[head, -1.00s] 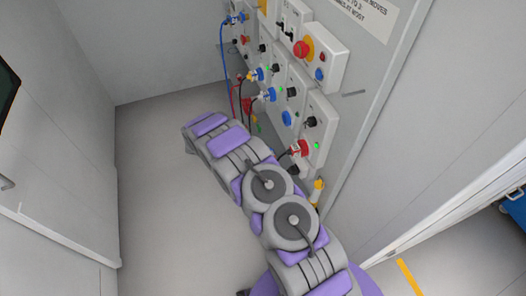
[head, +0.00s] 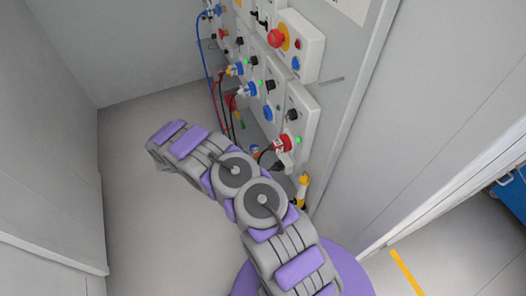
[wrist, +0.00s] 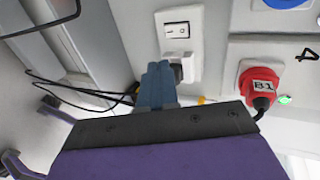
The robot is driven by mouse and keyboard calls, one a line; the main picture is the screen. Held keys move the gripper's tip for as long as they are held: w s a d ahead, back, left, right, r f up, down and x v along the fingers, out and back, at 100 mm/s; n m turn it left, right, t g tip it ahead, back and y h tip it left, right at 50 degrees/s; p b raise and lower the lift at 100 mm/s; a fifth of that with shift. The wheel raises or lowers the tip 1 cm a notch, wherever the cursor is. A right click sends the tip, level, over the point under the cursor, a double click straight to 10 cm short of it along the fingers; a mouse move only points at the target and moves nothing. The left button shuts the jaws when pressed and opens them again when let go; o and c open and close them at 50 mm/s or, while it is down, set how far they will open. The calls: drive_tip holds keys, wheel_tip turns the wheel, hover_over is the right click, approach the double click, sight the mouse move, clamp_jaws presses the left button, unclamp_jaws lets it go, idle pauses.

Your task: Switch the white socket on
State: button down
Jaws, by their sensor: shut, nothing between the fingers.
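The white socket (wrist: 180,16) shows at the top middle of the wrist view. It has a white rocker switch in a dark frame on its upper part, and a plug with a dark part (wrist: 178,68) sits in its lower part. I cannot tell the rocker's position. My gripper (wrist: 158,68) has its blue fingers shut together with nothing between them. The fingertips are below the rocker in the picture, overlapping the left side of the plug; I cannot tell whether they touch it. In the head view I cannot make out the socket or my gripper.
A red plug marked B1 (wrist: 262,82) sits right of the socket, near a green light. Black cables (wrist: 85,92) hang at the left. In the head view, the panel carries a red emergency button (head: 279,38), coloured plugs and knobs. Grey walls stand close on both sides.

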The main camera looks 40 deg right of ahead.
drive_tip(key=r+b+x, duration=0.1)
drive_tip(key=b+x, duration=0.2)
drive_tip(key=x, duration=1)
drive_tip(key=shift+d, duration=0.65)
drive_tip(key=shift+s, duration=0.15)
drive_tip(key=shift+d+f+h, duration=0.1)
drive_tip(key=shift+f+h, duration=0.05)
drive_tip(key=shift+h, duration=0.15)
drive_tip(key=shift+r+p, duration=0.35)
drive_tip(key=shift+r, duration=0.5)
